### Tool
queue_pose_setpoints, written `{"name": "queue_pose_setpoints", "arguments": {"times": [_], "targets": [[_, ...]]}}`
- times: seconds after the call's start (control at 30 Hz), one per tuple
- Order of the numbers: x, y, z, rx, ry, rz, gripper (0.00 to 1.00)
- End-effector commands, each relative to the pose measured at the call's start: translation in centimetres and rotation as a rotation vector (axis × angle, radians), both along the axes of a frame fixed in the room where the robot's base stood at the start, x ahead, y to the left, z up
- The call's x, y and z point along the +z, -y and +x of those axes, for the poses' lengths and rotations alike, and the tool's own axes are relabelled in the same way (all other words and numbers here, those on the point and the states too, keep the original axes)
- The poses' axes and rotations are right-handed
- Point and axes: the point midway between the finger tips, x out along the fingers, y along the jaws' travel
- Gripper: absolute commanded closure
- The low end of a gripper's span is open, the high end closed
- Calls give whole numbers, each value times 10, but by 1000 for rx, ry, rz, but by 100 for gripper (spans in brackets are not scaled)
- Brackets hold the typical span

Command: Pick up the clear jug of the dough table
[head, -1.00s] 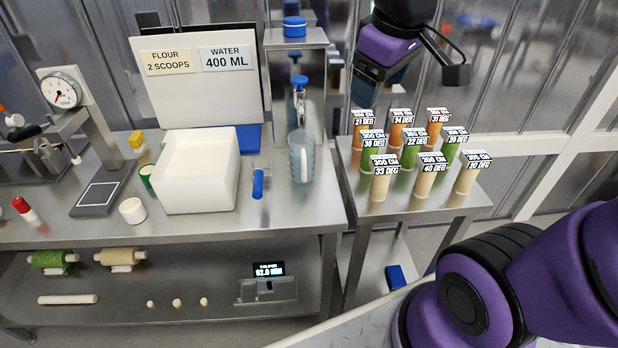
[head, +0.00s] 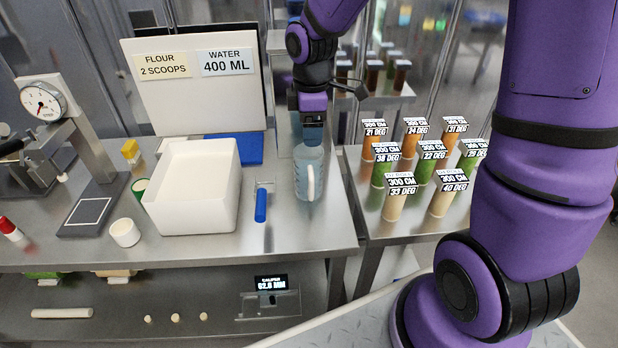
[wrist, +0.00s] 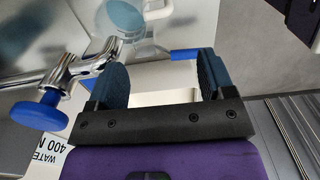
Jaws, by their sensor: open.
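In the head view my gripper (head: 311,138) points down and overlaps the line just above the jug's rim. In the wrist view the jug (wrist: 124,18) shows at the top, its pale handle to the right. My gripper's two blue-padded fingers (wrist: 161,76) are spread, with nothing held between them. The jug is beyond the fingertips, not between them.
A chrome tap with a blue knob (wrist: 38,110) is close left of my fingers in the wrist view. A white tub (head: 192,187) and a blue-handled tool (head: 261,205) lie left of the jug. Several labelled jars (head: 394,196) stand on the right table.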

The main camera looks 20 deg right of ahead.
Motion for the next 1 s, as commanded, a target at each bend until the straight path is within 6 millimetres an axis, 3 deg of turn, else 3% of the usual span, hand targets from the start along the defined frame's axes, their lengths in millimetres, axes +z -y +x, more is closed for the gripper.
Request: {"name": "queue_pose_setpoints", "arguments": {"times": [0.3,0.67,1.0], "targets": [[-59,-1,-1,1,-5,0,25],[-86,0,-1,-1,-2,0,25],[-130,-1,-1,-2,-1,0,25]]}}
